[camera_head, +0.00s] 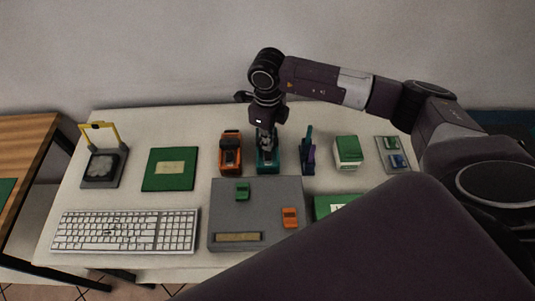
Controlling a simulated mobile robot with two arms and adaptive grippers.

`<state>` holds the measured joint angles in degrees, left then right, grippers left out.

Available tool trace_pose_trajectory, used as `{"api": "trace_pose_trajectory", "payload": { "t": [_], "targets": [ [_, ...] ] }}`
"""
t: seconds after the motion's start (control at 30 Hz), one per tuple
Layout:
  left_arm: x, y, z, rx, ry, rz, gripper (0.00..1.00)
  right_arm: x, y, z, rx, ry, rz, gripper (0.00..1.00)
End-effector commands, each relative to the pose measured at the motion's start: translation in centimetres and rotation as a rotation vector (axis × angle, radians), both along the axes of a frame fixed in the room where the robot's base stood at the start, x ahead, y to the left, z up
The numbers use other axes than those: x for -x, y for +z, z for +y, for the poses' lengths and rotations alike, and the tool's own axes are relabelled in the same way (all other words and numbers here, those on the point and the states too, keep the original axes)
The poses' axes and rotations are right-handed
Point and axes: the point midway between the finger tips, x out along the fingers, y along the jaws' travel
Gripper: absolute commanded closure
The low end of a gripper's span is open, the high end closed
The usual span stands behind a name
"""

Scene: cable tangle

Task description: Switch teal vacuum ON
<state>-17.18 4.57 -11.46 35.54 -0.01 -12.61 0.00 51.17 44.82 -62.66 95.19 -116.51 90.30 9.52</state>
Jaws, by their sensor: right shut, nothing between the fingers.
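The teal vacuum (267,168) stands in the middle of the back part of the table, to the right of an orange device (230,155). My right gripper (266,149) comes down from above and points at it. The fingers are shut and empty and overlap the vacuum's upper part, so most of its top is hidden. I cannot tell whether the fingers touch it. Its switch cannot be made out. My left gripper is not in view.
On the pale table (140,120) stand a yellow-handled device (103,165), a green panel (170,169), a keyboard (125,231), a grey box with green and orange blocks (225,215), a teal and purple item (308,155), a green-and-white box (347,150) and a grey panel (392,155). My own dark parts cover the lower right.

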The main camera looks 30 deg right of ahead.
Motion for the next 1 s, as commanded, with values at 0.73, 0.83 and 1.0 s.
{"api": "trace_pose_trajectory", "payload": {
  "t": [0.73, 0.83, 1.0],
  "targets": [
    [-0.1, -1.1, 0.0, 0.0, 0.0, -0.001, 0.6, 0.0, -1.2, 0.0, 0.0, 0.0, 0.0, 1.0],
    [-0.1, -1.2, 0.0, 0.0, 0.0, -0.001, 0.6, 0.0, -1.4, 0.0, 0.0, 0.0, 0.0, 1.0],
    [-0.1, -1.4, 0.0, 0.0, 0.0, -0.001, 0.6, 0.0, -1.7, 0.0, 0.0, 0.0, 0.0, 1.0]
  ]
}}
